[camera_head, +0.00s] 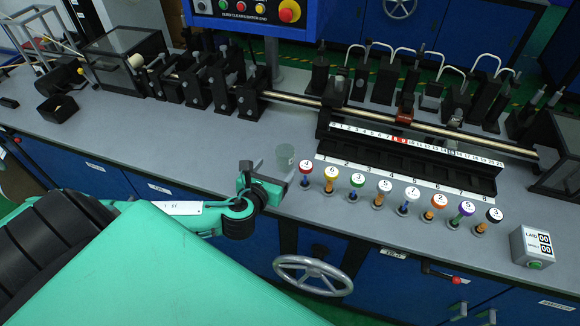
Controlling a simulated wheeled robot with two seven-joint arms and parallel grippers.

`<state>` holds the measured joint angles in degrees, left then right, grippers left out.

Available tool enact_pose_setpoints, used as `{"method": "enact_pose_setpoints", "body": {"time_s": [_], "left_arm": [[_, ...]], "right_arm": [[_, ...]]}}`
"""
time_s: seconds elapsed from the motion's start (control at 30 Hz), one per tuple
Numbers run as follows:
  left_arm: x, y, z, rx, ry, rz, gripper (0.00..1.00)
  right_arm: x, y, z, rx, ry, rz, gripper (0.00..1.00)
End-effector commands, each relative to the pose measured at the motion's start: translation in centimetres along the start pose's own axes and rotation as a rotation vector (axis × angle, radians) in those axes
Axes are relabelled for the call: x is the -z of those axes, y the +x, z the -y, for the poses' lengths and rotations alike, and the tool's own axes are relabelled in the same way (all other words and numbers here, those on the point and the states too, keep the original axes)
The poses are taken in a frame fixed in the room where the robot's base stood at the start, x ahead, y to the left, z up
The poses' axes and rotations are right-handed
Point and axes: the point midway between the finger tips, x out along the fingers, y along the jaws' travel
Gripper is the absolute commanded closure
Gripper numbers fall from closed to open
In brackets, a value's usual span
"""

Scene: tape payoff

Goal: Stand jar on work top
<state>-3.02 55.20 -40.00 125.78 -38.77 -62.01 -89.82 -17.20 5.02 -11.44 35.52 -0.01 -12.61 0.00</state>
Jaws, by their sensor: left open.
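A small translucent greenish jar (285,155) stands upright on the grey work top (190,150), near the middle of the bench. My left gripper (266,179) is at the front edge of the work top, just in front of the jar and slightly to its left. Its jaws are open, and I see nothing held between them. The jar appears apart from the fingers, though the gap at its lower edge is hard to judge. My right gripper is not in view.
Numbered colored knobs (383,190) stand in a row right of the jar, before a black ruled rack (405,165). Black machine blocks (220,85) line the back. A counter box (531,246) is at far right. A handwheel (313,276) is below the edge.

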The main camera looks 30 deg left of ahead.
Motion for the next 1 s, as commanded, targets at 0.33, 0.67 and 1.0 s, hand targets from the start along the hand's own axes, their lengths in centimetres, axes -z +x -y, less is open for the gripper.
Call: {"method": "enact_pose_setpoints", "body": {"time_s": [0.33,0.67,1.0], "left_arm": [[0.4,3.9,-1.1,-0.042,-0.006,-0.018,0.23],[0.7,8.0,-1.2,-0.039,-0.004,-0.019,0.23],[0.6,11.7,-1.4,-0.04,-0.006,-0.018,0.23]], "right_arm": [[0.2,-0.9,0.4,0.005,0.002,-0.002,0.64],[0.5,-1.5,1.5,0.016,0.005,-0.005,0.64],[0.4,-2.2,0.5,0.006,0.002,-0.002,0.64]]}}
